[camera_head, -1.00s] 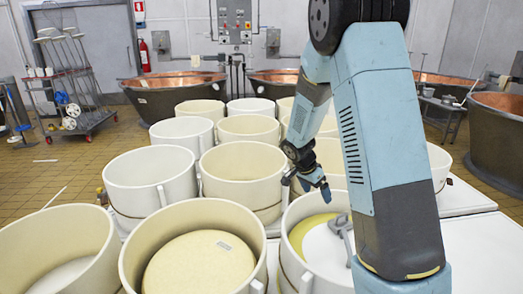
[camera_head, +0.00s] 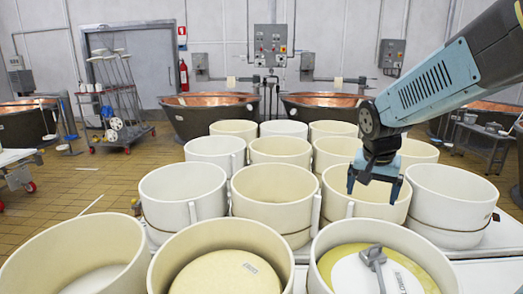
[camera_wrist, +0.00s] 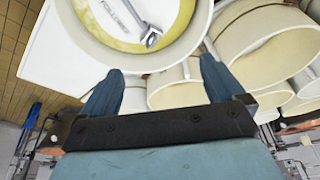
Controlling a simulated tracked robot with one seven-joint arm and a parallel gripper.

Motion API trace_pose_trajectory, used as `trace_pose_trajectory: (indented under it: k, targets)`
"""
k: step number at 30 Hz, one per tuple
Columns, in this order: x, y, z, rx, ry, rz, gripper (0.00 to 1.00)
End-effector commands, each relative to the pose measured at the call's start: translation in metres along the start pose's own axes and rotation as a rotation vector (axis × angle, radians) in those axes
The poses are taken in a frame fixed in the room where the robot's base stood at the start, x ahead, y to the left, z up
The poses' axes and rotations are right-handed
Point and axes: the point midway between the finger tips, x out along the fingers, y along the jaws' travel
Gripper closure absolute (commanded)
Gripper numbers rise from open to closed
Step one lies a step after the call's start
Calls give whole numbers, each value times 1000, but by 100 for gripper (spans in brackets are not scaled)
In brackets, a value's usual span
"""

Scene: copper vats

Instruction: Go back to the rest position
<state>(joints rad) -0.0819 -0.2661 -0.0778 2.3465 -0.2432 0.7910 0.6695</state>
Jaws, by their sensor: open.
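My gripper (camera_head: 376,190) is at the right of the head view, pointing down, with its two blue fingers spread apart and nothing between them. It hangs in front of a cream round mould (camera_head: 352,207) in the middle rows. In the wrist view my gripper (camera_wrist: 158,85) also shows open and empty. A mould with a white lid (camera_head: 372,274) stands at the front right, with a grey metal handle (camera_head: 372,256) on the lid. The same lid (camera_wrist: 117,20) shows at the top of the wrist view.
Several round moulds, such as one at the front (camera_head: 222,262), stand close together on a white table (camera_head: 490,272). Copper vats (camera_head: 208,112) stand behind them. A wheeled rack (camera_head: 117,118) stands at the back left. Tiled floor (camera_head: 60,195) is open at the left.

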Motion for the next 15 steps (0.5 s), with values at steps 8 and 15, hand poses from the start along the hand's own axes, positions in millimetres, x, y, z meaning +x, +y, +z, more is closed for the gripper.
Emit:
trace_pose_trajectory:
  k: [8,15]
  targets:
    - [-52,19,45,-183,54,-94,4]
    - [-84,33,86,-350,116,-160,4]
